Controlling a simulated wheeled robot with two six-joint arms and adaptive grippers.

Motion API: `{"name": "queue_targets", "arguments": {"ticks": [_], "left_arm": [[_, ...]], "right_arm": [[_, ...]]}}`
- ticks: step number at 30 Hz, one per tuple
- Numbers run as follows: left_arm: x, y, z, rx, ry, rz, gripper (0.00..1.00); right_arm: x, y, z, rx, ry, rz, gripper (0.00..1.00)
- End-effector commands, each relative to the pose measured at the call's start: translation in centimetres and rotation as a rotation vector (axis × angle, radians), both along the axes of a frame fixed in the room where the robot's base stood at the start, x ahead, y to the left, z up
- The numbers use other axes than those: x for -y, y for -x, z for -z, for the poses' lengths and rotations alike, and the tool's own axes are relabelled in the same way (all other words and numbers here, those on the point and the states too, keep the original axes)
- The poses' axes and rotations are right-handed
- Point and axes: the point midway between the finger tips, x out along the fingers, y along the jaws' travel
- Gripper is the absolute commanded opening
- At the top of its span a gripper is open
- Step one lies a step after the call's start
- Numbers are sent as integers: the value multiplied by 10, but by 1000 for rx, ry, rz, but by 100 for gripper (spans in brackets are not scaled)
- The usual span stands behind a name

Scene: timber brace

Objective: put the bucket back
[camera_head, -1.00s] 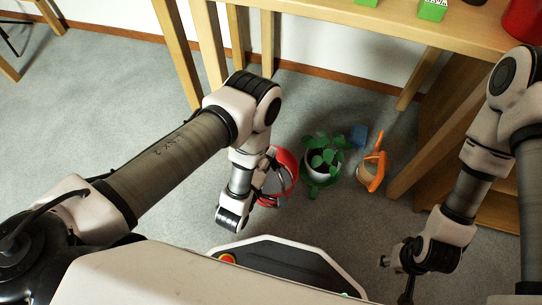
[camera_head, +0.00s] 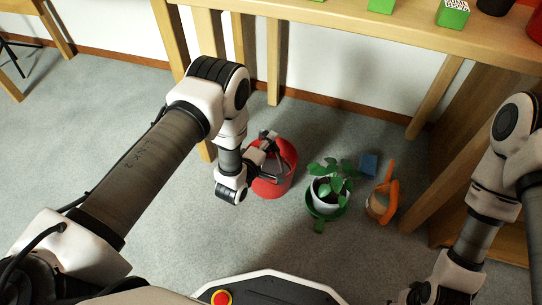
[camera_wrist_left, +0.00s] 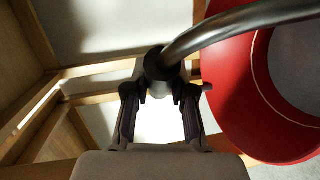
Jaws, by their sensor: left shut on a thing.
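The red bucket (camera_head: 284,180) is in the middle of the head view, upright or nearly so, left of the potted plant. I cannot tell whether it touches the floor. My left gripper (camera_head: 265,148) is at its rim, shut on its dark handle, and hides part of the bucket's opening. In the left wrist view the grey curved handle (camera_wrist_left: 225,30) runs to the left gripper's fingertips (camera_wrist_left: 160,80), with the red bucket wall (camera_wrist_left: 225,95) close on the right. My right gripper (camera_head: 418,294) is partly cut off at the bottom edge; its fingers are unclear.
A plant in a white pot (camera_head: 326,192) stands with a green watering can (camera_head: 318,212) around or beside it. A blue block (camera_head: 368,165) and an orange-handled thing (camera_head: 388,190) are to the right. A wooden table (camera_head: 350,35) stands behind.

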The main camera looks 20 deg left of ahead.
Motion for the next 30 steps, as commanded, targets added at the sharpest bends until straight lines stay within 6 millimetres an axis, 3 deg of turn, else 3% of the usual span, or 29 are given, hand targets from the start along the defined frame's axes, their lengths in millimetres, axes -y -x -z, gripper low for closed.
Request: {"name": "queue_targets", "arguments": {"ticks": [8, 18, 19, 21, 30], "left_arm": [[0, -2, 35, 4, 1, 0, 0], [0, -2, 35, 4, 1, 0, 0], [0, -1, 37, 0, 0, 0, 28], [0, -1, 37, 0, 0, 0, 49], [0, -1, 35, 0, 0, 0, 49]], "right_arm": [[1, -1, 30, 4, 1, 6, 40], [1, -2, 28, 5, 1, 7, 40], [1, -2, 29, 5, 1, 7, 40], [1, -2, 28, 5, 1, 6, 40], [1, -2, 27, 4, 1, 6, 40]]}}
